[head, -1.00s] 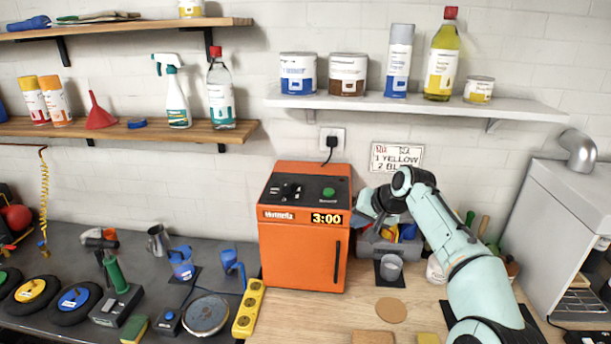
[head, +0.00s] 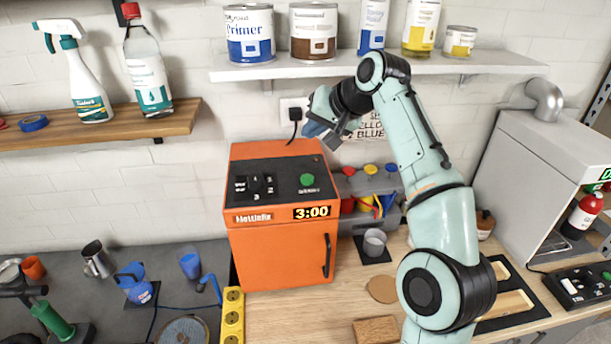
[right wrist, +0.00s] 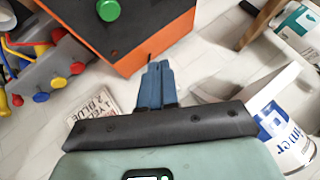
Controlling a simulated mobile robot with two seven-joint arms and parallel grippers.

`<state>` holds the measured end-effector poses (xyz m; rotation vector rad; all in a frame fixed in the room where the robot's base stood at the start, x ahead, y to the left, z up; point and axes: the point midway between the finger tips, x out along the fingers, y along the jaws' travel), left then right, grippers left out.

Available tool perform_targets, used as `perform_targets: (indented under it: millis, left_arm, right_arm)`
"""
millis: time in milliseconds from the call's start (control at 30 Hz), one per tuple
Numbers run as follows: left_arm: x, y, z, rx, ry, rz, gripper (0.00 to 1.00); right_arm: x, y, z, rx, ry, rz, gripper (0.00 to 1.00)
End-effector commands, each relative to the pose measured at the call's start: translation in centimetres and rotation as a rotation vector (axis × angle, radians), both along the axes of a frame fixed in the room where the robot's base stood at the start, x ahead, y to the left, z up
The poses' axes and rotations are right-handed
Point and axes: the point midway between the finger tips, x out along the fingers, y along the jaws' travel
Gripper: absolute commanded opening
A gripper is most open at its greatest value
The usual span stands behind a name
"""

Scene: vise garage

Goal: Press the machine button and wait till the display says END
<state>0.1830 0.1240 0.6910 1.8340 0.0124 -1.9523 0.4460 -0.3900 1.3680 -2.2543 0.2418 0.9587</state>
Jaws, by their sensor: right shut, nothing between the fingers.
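The orange machine (head: 280,253) stands on the wooden worktop. The green button (head: 307,180) is on its top panel, right of a set of black switches. The display (head: 312,212) on the front reads 3:00. My right gripper (head: 312,129) is above and behind the machine's right rear corner, with its fingers shut and empty. In the right wrist view the shut blue fingers (right wrist: 155,83) point towards the machine's orange edge. The green button (right wrist: 108,10) shows there at the top, apart from the fingers. My left gripper is not in view.
A shelf (head: 380,64) with cans and bottles hangs above the machine, close to my right arm. A yellow power strip (head: 232,316) lies in front at the left.

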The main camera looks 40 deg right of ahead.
Motion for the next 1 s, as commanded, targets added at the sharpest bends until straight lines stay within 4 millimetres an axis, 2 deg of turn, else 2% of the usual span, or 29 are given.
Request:
perform_targets:
  millis: [267,600,800,1000]
  left_arm:
    - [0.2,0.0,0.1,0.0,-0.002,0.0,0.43]
    - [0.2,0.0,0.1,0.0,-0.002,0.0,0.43]
    - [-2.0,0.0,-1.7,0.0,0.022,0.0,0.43]
    - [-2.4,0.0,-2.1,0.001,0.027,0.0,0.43]
  right_arm:
    - [0.0,0.0,-1.4,0.001,0.002,0.0,0.0]
    - [0.0,0.0,-6.3,0.0,0.003,-0.001,0.0]
    - [0.0,0.0,-8.4,0.001,0.006,0.0,0.0]
    - [0.1,0.0,-8.9,0.0,0.001,0.001,0.0]
